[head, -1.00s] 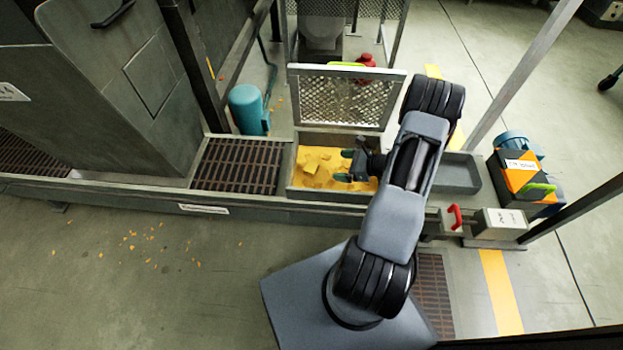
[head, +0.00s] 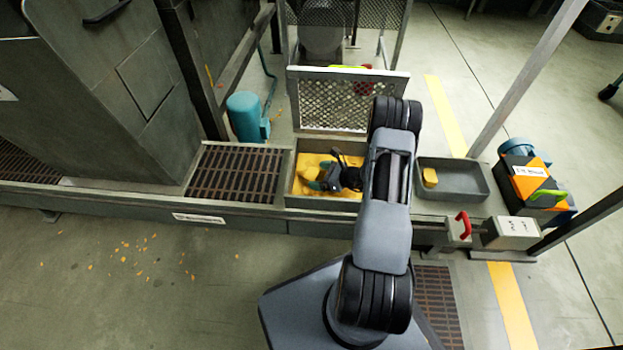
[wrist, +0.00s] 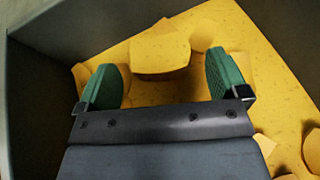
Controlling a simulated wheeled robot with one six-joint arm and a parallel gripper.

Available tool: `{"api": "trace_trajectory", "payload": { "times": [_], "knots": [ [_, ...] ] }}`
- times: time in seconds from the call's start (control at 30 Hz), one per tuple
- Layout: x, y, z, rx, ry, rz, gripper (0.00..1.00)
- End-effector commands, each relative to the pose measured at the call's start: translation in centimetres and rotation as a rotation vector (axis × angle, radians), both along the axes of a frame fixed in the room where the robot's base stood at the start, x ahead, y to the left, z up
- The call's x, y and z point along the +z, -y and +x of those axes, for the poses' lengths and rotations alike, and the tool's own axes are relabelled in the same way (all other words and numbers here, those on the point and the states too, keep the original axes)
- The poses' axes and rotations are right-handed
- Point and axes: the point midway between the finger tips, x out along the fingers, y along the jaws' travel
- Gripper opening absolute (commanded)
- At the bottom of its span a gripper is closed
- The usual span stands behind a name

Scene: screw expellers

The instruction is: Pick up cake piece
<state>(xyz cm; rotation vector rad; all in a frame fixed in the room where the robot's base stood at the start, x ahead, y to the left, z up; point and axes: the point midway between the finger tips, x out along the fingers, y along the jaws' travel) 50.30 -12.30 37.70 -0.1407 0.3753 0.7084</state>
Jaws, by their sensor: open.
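Yellow cake pieces lie in a grey bin (head: 290,195). In the wrist view a chunky cake piece (wrist: 160,52) lies just ahead of the fingertips, roughly centred between them. My gripper (head: 316,173) is low inside the bin, over the cake. Its green fingers stand apart in the wrist view (wrist: 166,76), with only loose yellow material seen between them. Whether a finger touches a piece I cannot tell. Another cake piece (head: 430,177) sits in the shallow grey tray (head: 460,186) right of my arm.
A mesh guard panel (head: 346,102) stands upright behind the bin. A slatted grate (head: 238,172) lies left of it. The bin's dark walls (wrist: 40,85) rise close on the left in the wrist view. A red handle (head: 463,224) stands at front right.

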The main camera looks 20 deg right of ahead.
Motion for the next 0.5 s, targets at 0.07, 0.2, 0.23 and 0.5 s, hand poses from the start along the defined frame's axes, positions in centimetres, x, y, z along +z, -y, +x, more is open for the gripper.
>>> {"api": "trace_trajectory", "payload": {
  "times": [0.07, 0.2, 0.23, 0.5],
  "knots": [
    [-0.8, -0.8, 0.8, 0.003, 0.001, -0.002, 0.92],
    [-1.2, -1.6, 1.8, 0.001, 0.0, -0.001, 0.92],
    [-1.3, -1.7, 1.9, 0.001, -0.001, 0.0, 0.92],
    [-1.2, -1.9, 2.2, 0.0, 0.0, 0.0, 0.92]
  ]
}}
